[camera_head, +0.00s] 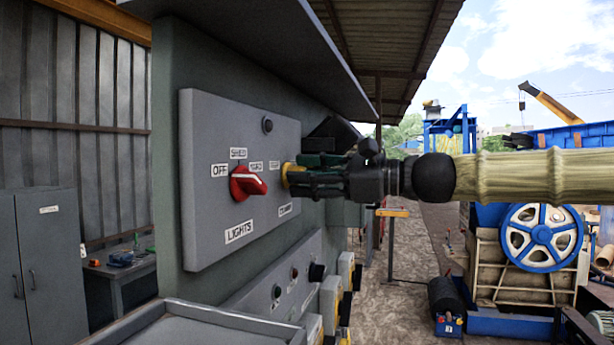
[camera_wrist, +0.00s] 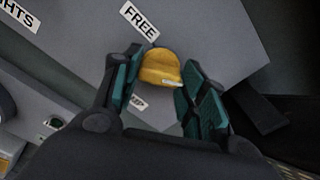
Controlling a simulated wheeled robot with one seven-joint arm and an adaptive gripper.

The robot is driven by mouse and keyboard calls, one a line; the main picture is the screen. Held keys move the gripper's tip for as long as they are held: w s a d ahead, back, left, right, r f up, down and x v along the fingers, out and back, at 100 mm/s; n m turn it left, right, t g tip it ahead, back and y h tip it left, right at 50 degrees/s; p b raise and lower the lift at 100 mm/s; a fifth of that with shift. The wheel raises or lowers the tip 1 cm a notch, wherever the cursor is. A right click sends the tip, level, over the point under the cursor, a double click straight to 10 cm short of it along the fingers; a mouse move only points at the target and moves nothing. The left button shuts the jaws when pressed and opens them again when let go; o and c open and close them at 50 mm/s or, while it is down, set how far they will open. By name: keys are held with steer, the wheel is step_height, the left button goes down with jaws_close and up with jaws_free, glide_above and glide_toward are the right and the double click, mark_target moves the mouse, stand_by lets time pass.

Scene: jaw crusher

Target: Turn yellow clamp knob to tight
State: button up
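The yellow clamp knob (camera_wrist: 160,68) sits on the grey panel near a "FREE" label (camera_wrist: 139,20). In the wrist view it lies between my gripper's two fingertips, with a small white mark on its lower right edge. In the head view only a sliver of the knob (camera_head: 289,176) shows, the rest hidden behind my gripper (camera_head: 299,176). My gripper (camera_wrist: 160,72) reaches the panel from the right, its green-padded fingers apart on either side of the knob. Narrow gaps seem to show at both sides; I cannot tell if either pad touches.
A red lights switch (camera_head: 247,183) stands out just left of my gripper on the same grey panel (camera_head: 205,130). A lower panel with buttons (camera_head: 285,280) and a tray edge (camera_head: 190,310) lie below. A roof overhangs the panel.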

steer(key=o, duration=0.3)
steer(key=shift+o, duration=0.2)
steer(key=v, duration=1.2)
